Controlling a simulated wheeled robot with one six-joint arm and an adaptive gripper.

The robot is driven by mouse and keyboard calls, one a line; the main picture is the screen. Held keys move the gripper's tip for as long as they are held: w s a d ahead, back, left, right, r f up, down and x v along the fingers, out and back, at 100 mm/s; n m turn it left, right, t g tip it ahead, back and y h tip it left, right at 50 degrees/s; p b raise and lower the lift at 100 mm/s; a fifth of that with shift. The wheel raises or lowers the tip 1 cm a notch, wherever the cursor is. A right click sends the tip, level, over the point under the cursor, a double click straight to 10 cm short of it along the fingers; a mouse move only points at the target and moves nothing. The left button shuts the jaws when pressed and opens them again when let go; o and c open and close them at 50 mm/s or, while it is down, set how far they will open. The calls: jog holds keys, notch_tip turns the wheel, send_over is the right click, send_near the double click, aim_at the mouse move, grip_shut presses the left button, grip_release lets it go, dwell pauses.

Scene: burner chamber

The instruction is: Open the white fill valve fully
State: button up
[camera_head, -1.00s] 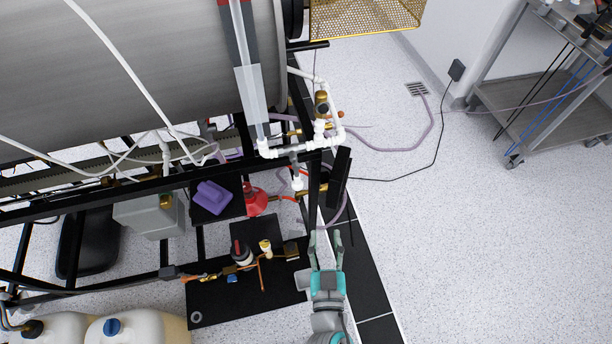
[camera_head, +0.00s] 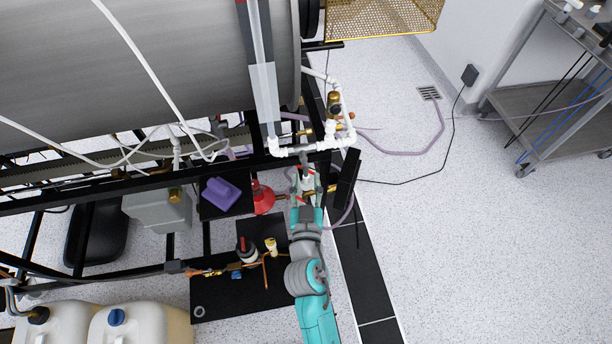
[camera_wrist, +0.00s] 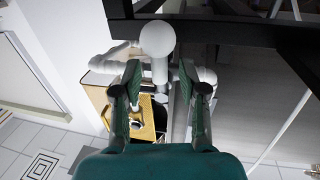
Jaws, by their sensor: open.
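White pipework (camera_head: 305,150) runs along the near end of the large grey cylinder, and a white fitting that looks like the fill valve (camera_head: 308,184) hangs below it. My gripper (camera_head: 306,188) reaches up from below with its fingers at this fitting. In the wrist view, my gripper (camera_wrist: 160,78) is open, with a dark finger on each side of a white vertical stem. The stem has a round white end (camera_wrist: 160,38) just beyond the fingertips. I cannot tell whether the fingers touch it, or how far the valve is turned.
Black frame bars (camera_head: 345,178) stand close to the right of my gripper. A red conical object (camera_head: 262,198) and a purple object (camera_head: 221,192) sit to the left. White jugs (camera_head: 140,328) stand at lower left. The speckled floor (camera_head: 460,250) to the right is clear.

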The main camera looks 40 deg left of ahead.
jog(key=shift+x, duration=0.85)
grip_shut()
jog(key=shift+w, duration=0.1)
jog(key=shift+w+d+r+n+g+y, duration=0.2)
jog(key=shift+w+d+r+n+y, duration=0.4)
jog(key=shift+n, duration=2.75)
jog(key=shift+w+d+r+n+g+y, duration=0.3)
jog(key=shift+r+n+y, duration=0.5)
jog(key=shift+n, duration=2.6)
jog(key=shift+w+d+r+n+g+y, duration=0.1)
jog(key=shift+w+d+r+n+y, duration=0.45)
jog(key=shift+n, duration=2.8)
jog(key=shift+a+r+y, duration=0.1)
jog(key=shift+a+y, duration=0.05)
jog(key=shift+y, duration=0.1)
